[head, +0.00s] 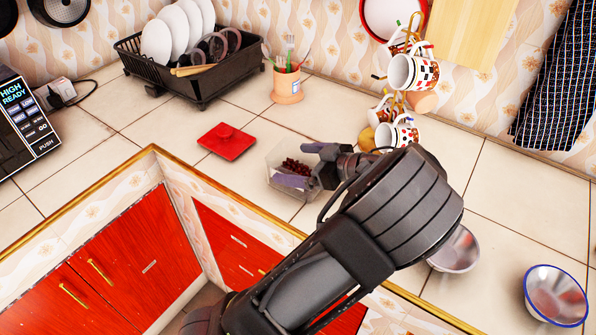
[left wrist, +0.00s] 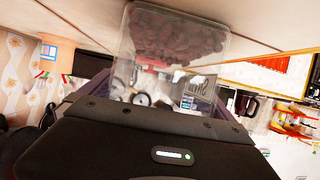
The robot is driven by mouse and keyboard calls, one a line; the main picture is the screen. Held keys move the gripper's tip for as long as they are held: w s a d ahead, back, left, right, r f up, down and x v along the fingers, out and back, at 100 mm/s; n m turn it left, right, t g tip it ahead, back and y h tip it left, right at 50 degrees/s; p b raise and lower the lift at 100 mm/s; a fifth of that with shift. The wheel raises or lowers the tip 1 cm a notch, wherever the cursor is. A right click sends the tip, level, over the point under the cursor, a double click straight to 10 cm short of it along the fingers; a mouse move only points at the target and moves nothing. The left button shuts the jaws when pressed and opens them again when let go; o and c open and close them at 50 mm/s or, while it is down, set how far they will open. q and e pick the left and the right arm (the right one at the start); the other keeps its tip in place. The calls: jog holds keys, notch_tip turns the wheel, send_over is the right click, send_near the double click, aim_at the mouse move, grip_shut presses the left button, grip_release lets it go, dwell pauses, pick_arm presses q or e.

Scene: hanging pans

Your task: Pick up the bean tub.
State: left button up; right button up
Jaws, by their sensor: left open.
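The bean tub (head: 276,165) is a clear, open plastic box with dark red beans in it, standing on the tiled counter in the head view. My left gripper (head: 306,166) is open at the tub's right side, with one finger overlapping the tub's near side and the other by its far side. In the left wrist view the tub (left wrist: 180,45) is straight ahead, between the open fingers (left wrist: 165,92). I cannot tell whether the fingers touch its walls. My forearm hides the counter to the right. My right gripper is not in view.
A red lid (head: 228,141) lies left of the tub. Behind stand a black dish rack (head: 200,85) and a utensil cup (head: 287,87). A mug tree (head: 398,100) is at the back right. Metal bowls (head: 555,295) stand at the right. The counter edge (head: 285,226) is in front.

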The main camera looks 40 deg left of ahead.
pick_arm(q)
jog(key=shift+c, duration=0.2)
jog(key=c, duration=1.3)
